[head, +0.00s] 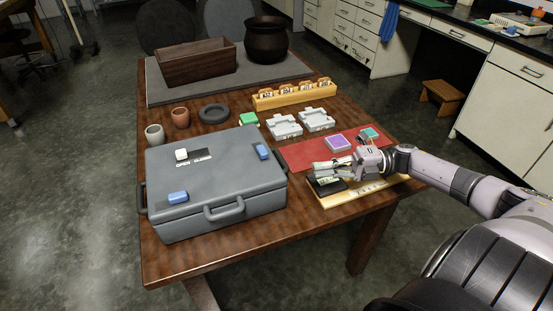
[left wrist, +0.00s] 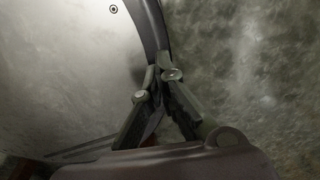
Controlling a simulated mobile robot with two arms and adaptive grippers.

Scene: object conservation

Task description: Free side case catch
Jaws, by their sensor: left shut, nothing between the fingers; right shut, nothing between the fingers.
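A grey case (head: 215,187) lies closed on the front left of the wooden table. A blue catch (head: 178,197) sits near its front left edge and another blue catch (head: 262,151) near its right edge. A white knob (head: 181,154) sits by the OPEN label on the lid. My right gripper (head: 318,171) is shut and empty over the wooden board at the table's right, apart from the case. My left gripper (left wrist: 158,75) is shut and empty in the left wrist view, and the case does not show there.
A red mat (head: 300,154) with a purple block (head: 338,143) lies behind my right gripper. Grey trays (head: 285,126), a numbered wooden rack (head: 294,95), small cups (head: 180,117), a wooden box (head: 197,63) and a dark pot (head: 266,40) stand farther back.

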